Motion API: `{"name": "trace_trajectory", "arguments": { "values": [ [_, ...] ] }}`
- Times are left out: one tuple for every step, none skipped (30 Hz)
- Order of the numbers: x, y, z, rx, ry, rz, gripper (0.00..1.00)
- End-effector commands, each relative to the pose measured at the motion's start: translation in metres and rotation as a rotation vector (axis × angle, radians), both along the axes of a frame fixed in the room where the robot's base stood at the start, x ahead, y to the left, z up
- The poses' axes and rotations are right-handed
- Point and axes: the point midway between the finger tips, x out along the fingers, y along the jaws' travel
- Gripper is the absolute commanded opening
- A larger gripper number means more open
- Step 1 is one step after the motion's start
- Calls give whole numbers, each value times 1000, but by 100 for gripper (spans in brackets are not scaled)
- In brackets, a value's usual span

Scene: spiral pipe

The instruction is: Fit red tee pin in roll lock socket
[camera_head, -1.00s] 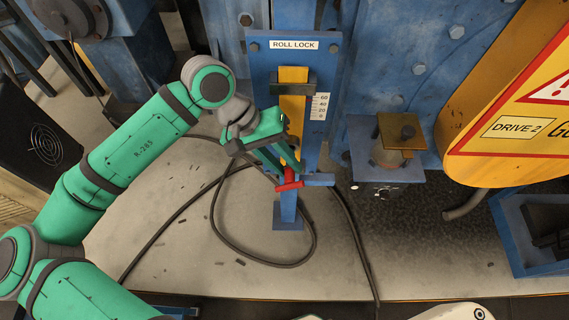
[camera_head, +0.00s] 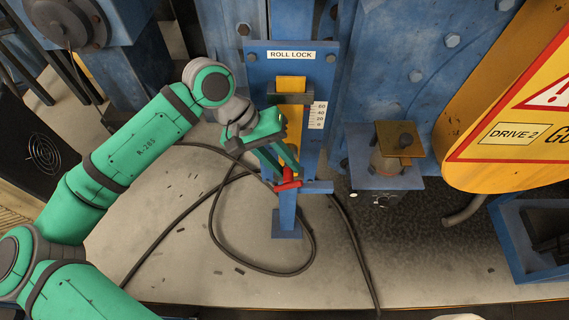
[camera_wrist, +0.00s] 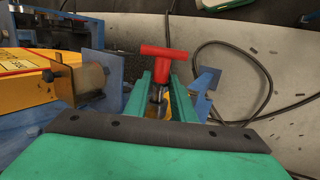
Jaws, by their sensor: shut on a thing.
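The red tee pin (camera_head: 288,184) is at the tips of my gripper (camera_head: 282,170), in front of the lower part of the roll lock. In the wrist view the red tee handle (camera_wrist: 164,58) stands between the two green fingers of my gripper (camera_wrist: 159,88), which are shut on the pin's stem. The roll lock (camera_head: 257,75) is a blue upright plate with a yellow slide (camera_head: 291,82) and a small scale (camera_head: 318,115). A blue ledge (camera_head: 319,187) sticks out beside the pin. The socket is hidden behind my gripper, so I cannot tell whether the pin is inside it.
A blue bracket with a brass-coloured plate (camera_head: 400,140) stands to the right. The yellow drive guard (camera_head: 480,150) is further right. A black cable (camera_head: 213,225) loops over the floor below. The floor at the left is mostly open.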

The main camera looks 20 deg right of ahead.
Motion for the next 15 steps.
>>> {"name": "trace_trajectory", "arguments": {
  "values": [
    [2,0,0,1,-1,3,0],
    [3,0,0,1,-1,3,0],
    [3,0,0,1,-1,3,0],
    [4,0,0,1,-1,3,0],
    [5,0,0,1,-1,3,0],
    [6,-1,0,2,-2,3,0],
    [6,-1,0,2,-2,3,0],
    [7,-1,0,2,-2,3,0],
    [8,-2,0,2,-2,2,0],
    [8,-3,0,2,-2,2,0],
    [9,-4,0,2,-3,1,0],
    [10,-4,0,2,-3,1,0],
    [10,-4,0,2,-3,1,0],
    [11,-4,0,2,-3,1,0],
    [12,-5,0,2,-2,-1,0]
  ]
}}
